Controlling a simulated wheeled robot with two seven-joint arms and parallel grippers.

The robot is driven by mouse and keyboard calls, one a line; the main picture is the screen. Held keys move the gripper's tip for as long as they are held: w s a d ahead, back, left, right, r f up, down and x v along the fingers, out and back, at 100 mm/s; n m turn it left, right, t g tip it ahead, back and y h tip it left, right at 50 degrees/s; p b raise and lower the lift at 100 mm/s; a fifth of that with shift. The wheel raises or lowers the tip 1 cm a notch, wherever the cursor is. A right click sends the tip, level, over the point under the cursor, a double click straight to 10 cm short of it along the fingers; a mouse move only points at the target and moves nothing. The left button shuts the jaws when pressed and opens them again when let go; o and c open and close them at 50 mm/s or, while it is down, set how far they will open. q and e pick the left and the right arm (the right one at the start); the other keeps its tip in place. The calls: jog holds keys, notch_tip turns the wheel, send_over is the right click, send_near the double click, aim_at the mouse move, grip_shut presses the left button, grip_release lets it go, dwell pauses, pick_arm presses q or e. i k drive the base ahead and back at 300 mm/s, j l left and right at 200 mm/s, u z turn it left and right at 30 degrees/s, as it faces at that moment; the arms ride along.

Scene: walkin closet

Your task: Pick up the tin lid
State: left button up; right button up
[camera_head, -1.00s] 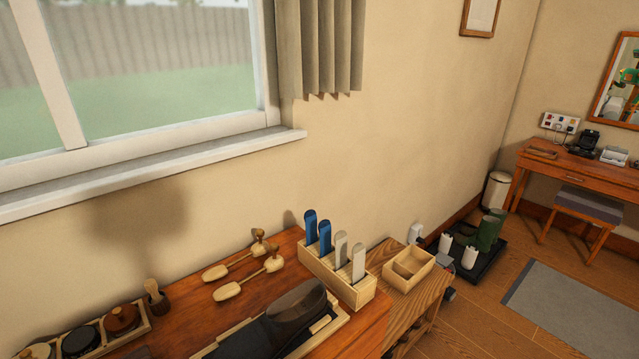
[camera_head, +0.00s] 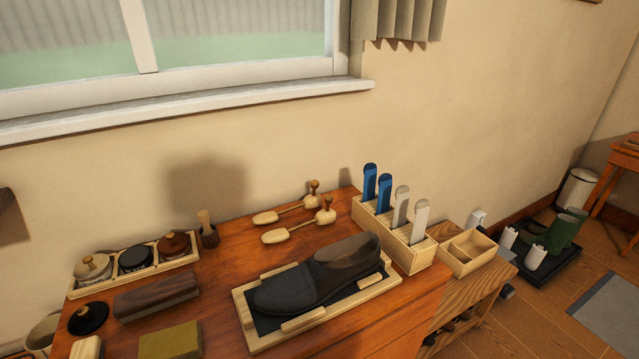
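A round black lid with a small knob (camera_head: 88,318), which looks like the tin lid, lies on the wooden bench top (camera_head: 215,285) at the lower left. Behind it, a pale wooden tray (camera_head: 72,292) holds three round tins: a cream one with a knobbed lid (camera_head: 93,267), a black one (camera_head: 137,257) whose top shows dark, and a brown one with a knob (camera_head: 174,244). Neither of my grippers is in view.
A dark brush block (camera_head: 156,296) and an olive block (camera_head: 170,342) lie right of the lid. A wooden block (camera_head: 86,348) and a mug (camera_head: 43,335) are close by. A dark shoe (camera_head: 318,275) sits on a stand. Bare bench top lies between blocks and shoe.

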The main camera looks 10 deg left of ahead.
aim_at(91, 317)
jog(key=u, duration=1.65)
